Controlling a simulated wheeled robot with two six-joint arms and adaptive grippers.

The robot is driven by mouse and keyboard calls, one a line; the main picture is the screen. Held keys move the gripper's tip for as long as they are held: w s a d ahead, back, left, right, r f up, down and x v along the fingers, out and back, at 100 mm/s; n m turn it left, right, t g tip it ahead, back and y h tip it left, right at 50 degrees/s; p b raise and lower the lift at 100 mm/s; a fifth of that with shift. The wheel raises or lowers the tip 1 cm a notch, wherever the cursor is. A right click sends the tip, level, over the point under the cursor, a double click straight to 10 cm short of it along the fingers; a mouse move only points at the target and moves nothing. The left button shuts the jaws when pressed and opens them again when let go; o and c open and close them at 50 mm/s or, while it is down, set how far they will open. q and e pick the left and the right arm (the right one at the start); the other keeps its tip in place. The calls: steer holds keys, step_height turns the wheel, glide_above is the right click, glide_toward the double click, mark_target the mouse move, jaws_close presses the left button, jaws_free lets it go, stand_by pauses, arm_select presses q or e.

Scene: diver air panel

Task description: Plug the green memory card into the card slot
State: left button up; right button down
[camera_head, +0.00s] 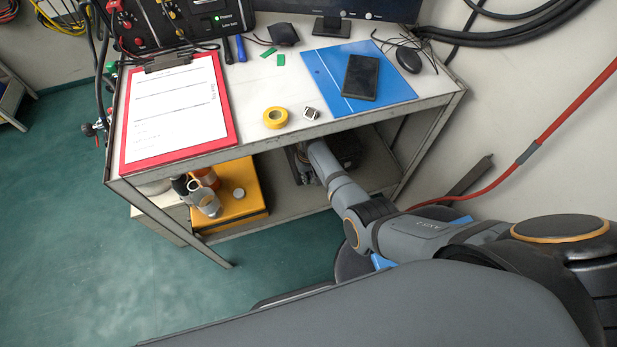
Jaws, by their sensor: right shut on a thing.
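Two small flat green pieces lie on the tabletop behind the tape roll: one green piece (267,52) near the blue-handled tools, the other green piece (280,59) just right of it. I cannot tell which is the memory card. A small dark device (284,33) with a cable sits behind them; no card slot can be made out. My right arm reaches from the right to below the tabletop's front edge. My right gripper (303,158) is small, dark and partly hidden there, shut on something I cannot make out. My left gripper is out of view.
The table carries a red clipboard (127,150), yellow tape (275,117), a small silver piece (311,114), a blue folder (394,95) with a dark phone (361,77), and a mouse (408,59). Below are a yellow case (240,208) and a dark box (343,148).

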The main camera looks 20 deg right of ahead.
steer(key=shift+w, duration=0.45)
stand_by(0.5)
steer(key=c, duration=1.4)
jaws_free()
steer(key=shift+s, duration=0.15)
